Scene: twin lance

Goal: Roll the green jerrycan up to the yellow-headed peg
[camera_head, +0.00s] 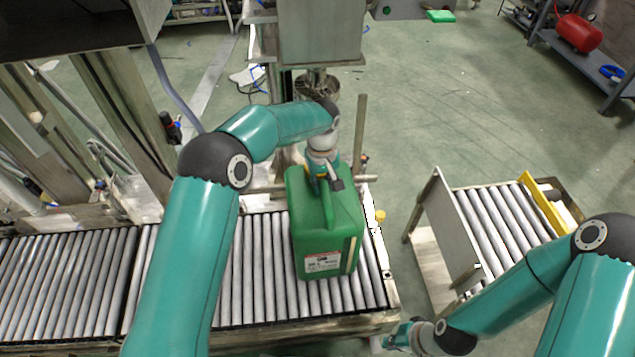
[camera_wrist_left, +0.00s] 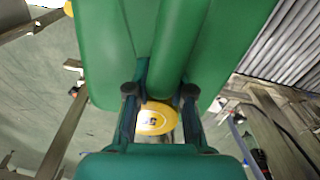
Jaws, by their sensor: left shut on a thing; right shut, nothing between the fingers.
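The green jerrycan (camera_head: 342,247) stands upright on the rollers near the right end of the left conveyor, its label facing the near side. My left gripper (camera_head: 328,184) is shut on its top handle; the left wrist view shows the handle between the fingers (camera_wrist_left: 159,92) and the jerrycan's yellow cap (camera_wrist_left: 153,119) beneath. The yellow-headed peg (camera_head: 380,215) is at the conveyor's right end, just right of the jerrycan, with a small gap visible between them. My right gripper (camera_head: 392,341) is shut and empty, low in the head view near the conveyor's front right corner.
The roller conveyor (camera_head: 175,270) extends left, its rollers clear. A second roller table (camera_head: 500,230) with an upright metal plate (camera_head: 445,235) stands to the right, across a floor gap. A metal machine column (camera_head: 320,35) stands behind the jerrycan.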

